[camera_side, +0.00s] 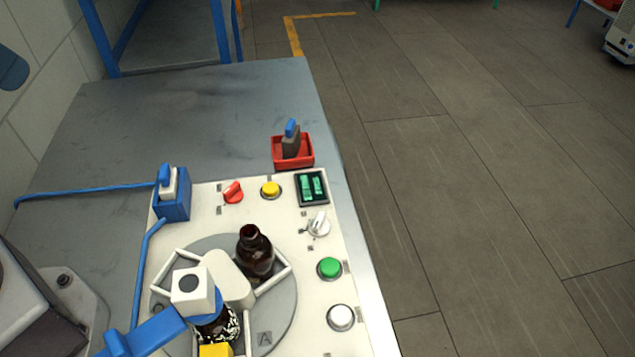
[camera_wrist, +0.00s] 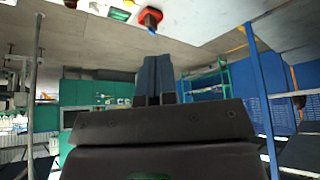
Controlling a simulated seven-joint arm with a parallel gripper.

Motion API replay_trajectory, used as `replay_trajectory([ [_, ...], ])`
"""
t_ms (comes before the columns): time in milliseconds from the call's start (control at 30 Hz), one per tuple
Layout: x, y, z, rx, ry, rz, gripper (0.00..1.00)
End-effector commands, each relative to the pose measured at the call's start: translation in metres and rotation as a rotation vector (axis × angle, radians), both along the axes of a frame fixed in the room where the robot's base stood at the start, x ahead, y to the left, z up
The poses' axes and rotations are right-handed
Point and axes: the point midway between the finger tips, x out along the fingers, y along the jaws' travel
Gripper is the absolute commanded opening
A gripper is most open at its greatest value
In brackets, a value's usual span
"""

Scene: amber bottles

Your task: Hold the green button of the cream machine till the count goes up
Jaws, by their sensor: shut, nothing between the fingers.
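The cream machine (camera_side: 285,220) has a sloping panel with a green button (camera_side: 329,267) on its right side. The button stands clear in the side view, with nothing on it. A small dark display with two green lit fields (camera_side: 311,188) sits at the panel's top right; its count is too small to read. My gripper (camera_wrist: 155,77) shows in the wrist view, its two dark blue fingers together and empty. I cannot make out the fingers in the side view, so their distance from the green button cannot be told.
A turntable (camera_side: 282,318) carries brown bottles (camera_side: 255,255). Nearby are a white button (camera_side: 340,317), a grey-white knob (camera_side: 319,224), a yellow button (camera_side: 270,188) and a red switch (camera_side: 233,192). A red tray (camera_side: 293,160) stands behind. The grey tabletop (camera_side: 200,120) is mostly clear farther back.

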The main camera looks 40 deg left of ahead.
Motion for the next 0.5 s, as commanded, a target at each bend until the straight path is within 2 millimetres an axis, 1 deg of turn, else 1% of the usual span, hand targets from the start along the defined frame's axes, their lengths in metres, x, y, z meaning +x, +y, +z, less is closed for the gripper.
replay_trajectory([
  [200,0.0,0.0,0.0,-0.001,0.0,0.0,0.0],
  [300,0.005,-0.005,0.0,-0.017,-0.006,-0.009,0.0],
  [367,0.013,-0.012,0.001,-0.043,-0.015,-0.02,0.0],
  [467,0.035,-0.034,0.002,-0.118,-0.042,-0.046,0.0],
  [500,0.046,-0.046,0.002,-0.158,-0.055,-0.054,0.0],
])
